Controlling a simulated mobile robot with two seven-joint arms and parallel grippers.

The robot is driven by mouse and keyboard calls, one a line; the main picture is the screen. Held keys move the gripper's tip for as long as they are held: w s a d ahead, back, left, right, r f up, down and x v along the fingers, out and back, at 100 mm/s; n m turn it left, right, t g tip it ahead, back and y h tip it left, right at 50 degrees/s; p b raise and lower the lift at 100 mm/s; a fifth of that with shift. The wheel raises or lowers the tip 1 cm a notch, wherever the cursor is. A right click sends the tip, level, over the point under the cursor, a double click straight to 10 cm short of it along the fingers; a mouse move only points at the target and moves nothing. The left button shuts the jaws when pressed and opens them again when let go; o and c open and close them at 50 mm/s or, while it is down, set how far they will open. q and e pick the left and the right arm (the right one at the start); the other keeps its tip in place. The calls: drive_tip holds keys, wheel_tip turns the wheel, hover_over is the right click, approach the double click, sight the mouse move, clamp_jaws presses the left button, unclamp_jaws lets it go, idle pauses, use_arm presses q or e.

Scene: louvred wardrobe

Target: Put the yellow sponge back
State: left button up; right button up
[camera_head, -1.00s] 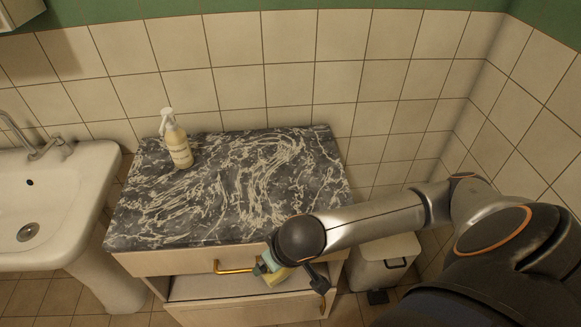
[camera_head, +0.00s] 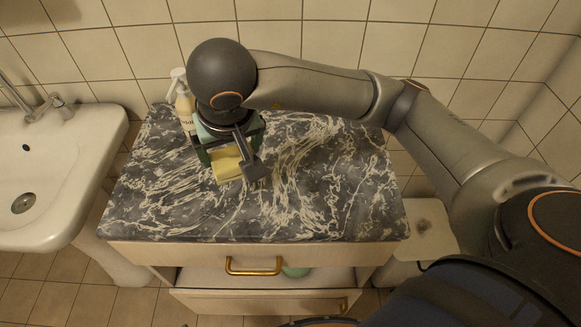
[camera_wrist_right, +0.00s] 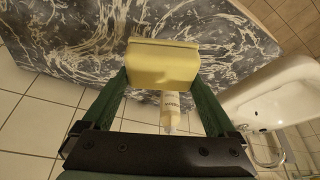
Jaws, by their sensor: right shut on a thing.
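The yellow sponge (camera_head: 227,164) is held in my right gripper (camera_head: 226,160) over the left part of the marbled cabinet top (camera_head: 320,185). In the right wrist view the sponge (camera_wrist_right: 163,64) sits between the two green fingers, which are shut on it. I cannot tell whether the sponge touches the top. The spray bottle (camera_head: 183,104) stands just behind and left of my right gripper, partly hidden by the wrist. It also shows in the right wrist view (camera_wrist_right: 169,108). My left gripper is not in view.
A white sink (camera_head: 60,190) is at the left. A white bin (camera_head: 424,235) stands at the right. The top's right half is clear.

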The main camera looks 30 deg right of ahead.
drive_tip(key=d+f, duration=0.4)
drive_tip(key=d, duration=0.6)
hover_over(294, 169)
drive_tip(key=s, duration=0.2)
drive_tip(key=f, duration=0.4)
drive_tip(key=shift+w+a+f, duration=0.25)
drive_tip(key=shift+a+f, duration=0.15)
drive_tip(key=f, duration=0.3)
drive_tip(key=shift+d+f, duration=0.1)
drive_tip(key=shift+d, duration=0.25)
drive_tip(key=shift+f, duration=0.35)
drive_tip(key=shift+f+b, duration=0.1)
drive_tip(key=shift+b, duration=0.2)
drive_tip(key=o, duration=0.8)
drive_tip(key=shift+o, duration=0.2)
